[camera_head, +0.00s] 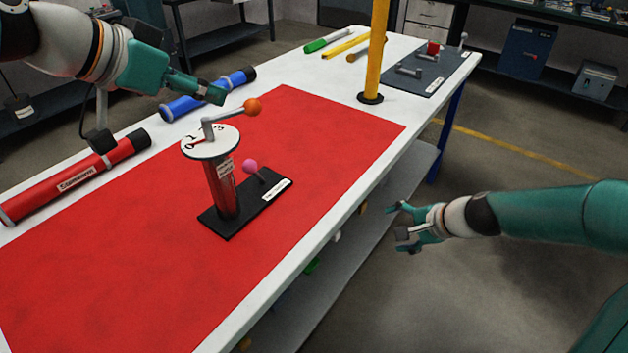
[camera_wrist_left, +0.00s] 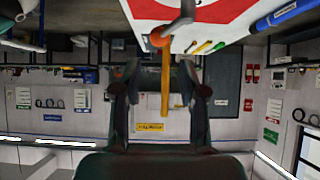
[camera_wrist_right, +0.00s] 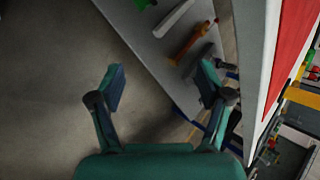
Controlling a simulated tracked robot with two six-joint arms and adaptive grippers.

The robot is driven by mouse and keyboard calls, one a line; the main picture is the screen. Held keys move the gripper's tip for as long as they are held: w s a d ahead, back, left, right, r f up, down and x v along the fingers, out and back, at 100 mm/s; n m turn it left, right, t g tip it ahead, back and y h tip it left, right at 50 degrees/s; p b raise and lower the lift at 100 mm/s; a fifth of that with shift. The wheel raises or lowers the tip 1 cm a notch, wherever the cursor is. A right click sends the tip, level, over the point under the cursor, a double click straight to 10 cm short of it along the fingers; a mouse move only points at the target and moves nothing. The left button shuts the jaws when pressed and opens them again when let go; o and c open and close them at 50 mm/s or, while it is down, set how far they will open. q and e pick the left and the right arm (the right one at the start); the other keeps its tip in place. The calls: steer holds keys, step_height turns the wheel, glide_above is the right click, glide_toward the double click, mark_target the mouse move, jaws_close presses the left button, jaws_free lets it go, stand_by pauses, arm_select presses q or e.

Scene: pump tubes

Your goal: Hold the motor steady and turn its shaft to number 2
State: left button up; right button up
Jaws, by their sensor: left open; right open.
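The motor (camera_head: 222,188) stands upright on a black base (camera_head: 226,222) on the red mat. Its white dial (camera_head: 210,142) on top shows numbers, with 0, 1 and 3 partly readable. A grey crank with an orange ball (camera_head: 253,106) rises from the dial and points to the right. A pink ball (camera_head: 250,166) on a short lever sits on the base. My left gripper (camera_head: 216,97) is above and behind the dial, close to the orange ball; the left wrist view shows the ball (camera_wrist_left: 158,40) just beyond its parted fingers. My right gripper (camera_head: 402,228) is open and empty, off the table's right edge.
The red mat (camera_head: 100,250) covers most of the white table. A red tube (camera_head: 75,180) and a blue tube (camera_head: 208,95) lie along its left side. A yellow post (camera_head: 376,50) stands beyond the motor. A grey board (camera_head: 425,75) lies at the far end.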

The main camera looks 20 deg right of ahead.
steer(key=a+r+m+y, duration=0.1)
steer(key=a+r+y, duration=0.1)
steer(key=a+r, duration=0.1)
steer(key=w+a+r+m+y, duration=0.1)
steer(key=a+r+y, duration=0.1)
steer(key=a+r, duration=0.1)
steer(key=w+a+r+m+y, duration=0.1)
steer(key=a+r+y, duration=0.2)
steer(key=a, duration=0.2)
steer(key=shift+w+m, duration=0.25)
steer(key=shift+m, duration=0.15)
steer(key=m+y, duration=0.2)
steer(key=y, duration=0.4)
glide_toward(232, 176)
steer(key=x, duration=1.1)
steer(key=shift+w+a, duration=0.15)
steer(key=shift+a, duration=0.25)
